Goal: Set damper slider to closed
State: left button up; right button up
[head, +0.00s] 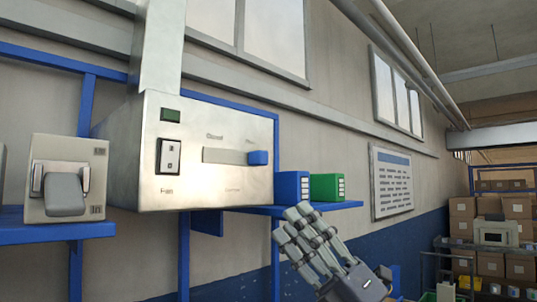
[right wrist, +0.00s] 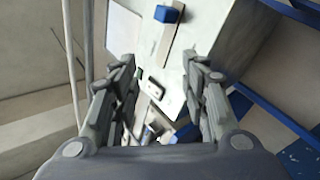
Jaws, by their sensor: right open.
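The damper slider's blue knob (head: 258,157) sits at the right end of a grey slot (head: 224,155) on the front of a metal box (head: 150,120). A label that looks like "Closed" is above the slot's left part; the label above the right end is too small to read surely. The knob also shows in the right wrist view (right wrist: 168,14), near the top edge. My right gripper (head: 300,215) is open and empty, below and to the right of the knob, apart from it. Its fingers also show in the right wrist view (right wrist: 160,68). My left gripper is not in view.
A rocker switch (head: 169,156) and a dark green indicator (head: 170,115) are on the box's left side. A lever unit (head: 66,178) stands further left. Blue (head: 291,187) and green (head: 327,187) boxes stand on the blue shelf (head: 345,204) just right of the metal box.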

aim_at(265, 154)
jog(key=s+a+r+n+g+h, duration=0.1)
jog(key=a+r+n+g+h, duration=0.1)
jog(key=a+r+n+g, duration=0.65)
jog(key=w+d+r+n+t+h, duration=0.2)
jog(key=d+r+t+h, duration=0.3)
jog(key=d+t+h, duration=0.45)
jog(key=w+a+g+p, duration=0.1)
jog(key=w, duration=0.1)
jog(key=w+a+g+y+p, duration=0.1)
jog(key=w+a+p, duration=0.1)
jog(key=w+a+g+p, duration=0.1)
jog(key=w+a+p, duration=0.1)
jog(key=shift+w+r+y, duration=0.15)
jog(key=shift+w+y, duration=0.15)
jog(key=shift+y, duration=0.05)
jog(key=shift+w+a, duration=0.35)
jog(key=shift+w, duration=0.05)
